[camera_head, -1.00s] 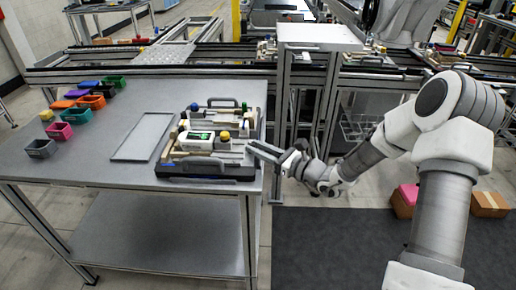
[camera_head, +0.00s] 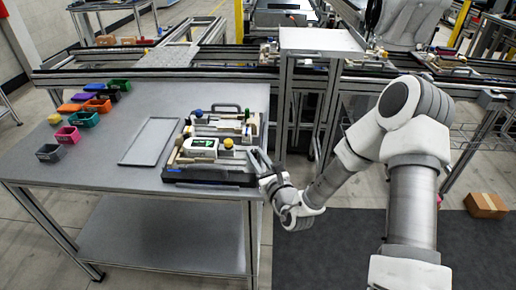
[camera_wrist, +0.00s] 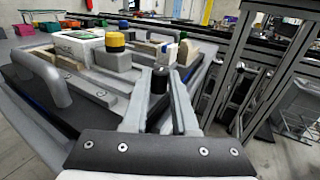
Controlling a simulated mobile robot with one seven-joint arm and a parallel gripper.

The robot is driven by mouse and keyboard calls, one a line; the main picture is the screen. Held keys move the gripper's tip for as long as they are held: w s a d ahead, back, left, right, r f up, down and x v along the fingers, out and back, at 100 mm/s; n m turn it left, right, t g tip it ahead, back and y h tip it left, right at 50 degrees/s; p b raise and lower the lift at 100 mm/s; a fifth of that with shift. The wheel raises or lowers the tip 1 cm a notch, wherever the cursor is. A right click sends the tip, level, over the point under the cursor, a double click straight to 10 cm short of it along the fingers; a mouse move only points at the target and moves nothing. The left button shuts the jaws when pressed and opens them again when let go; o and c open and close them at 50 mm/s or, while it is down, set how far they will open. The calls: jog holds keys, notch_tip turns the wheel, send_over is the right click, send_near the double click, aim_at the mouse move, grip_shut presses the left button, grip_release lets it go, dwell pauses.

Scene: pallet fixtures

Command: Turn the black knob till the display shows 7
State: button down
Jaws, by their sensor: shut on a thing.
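The black knob (camera_wrist: 160,78) stands upright at the near right edge of the pallet fixture in the wrist view. My gripper (camera_wrist: 163,92) is shut on it, with one finger on either side. In the head view my gripper (camera_head: 258,160) is at the right edge of the fixture, and the knob cannot be made out there. The display is the small green-and-dark screen on the white box (camera_head: 202,150) on the fixture. The box also shows in the wrist view (camera_wrist: 78,42), seen at a slant. I cannot read its digit.
The fixture tray (camera_head: 205,180) sits at the table's (camera_head: 110,168) right edge, with handles and a yellow knob (camera_head: 228,142). A flat grey tray (camera_head: 150,142) lies to its left, and several coloured bins stand farther left. A metal frame stand (camera_head: 320,42) rises behind my arm.

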jog(key=shift+s+a+r+m+t+h+p, duration=0.25)
jog(key=shift+m+h+p, duration=0.7)
jog(key=shift+p, duration=1.8)
jog(key=shift+w+a+r+m+t+h+p, duration=0.1)
jog(key=shift+m+t+h+p, duration=0.4)
jog(key=shift+h+p, duration=1.5)
jog(key=m+p, duration=0.1)
jog(key=p, duration=0.1)
jog(key=h+p, duration=0.1)
jog(key=p, duration=0.2)
jog(key=shift+a+f+m, duration=0.1)
jog(key=shift+f+m, duration=0.1)
jog(key=shift+m, duration=0.15)
jog(key=shift+a+f+m+h+p, duration=0.15)
jog(key=shift+m+h+p, duration=0.55)
jog(key=shift+h+p, duration=0.45)
jog(key=c, duration=0.7)
grip_release()
jog(key=shift+s, duration=0.1)
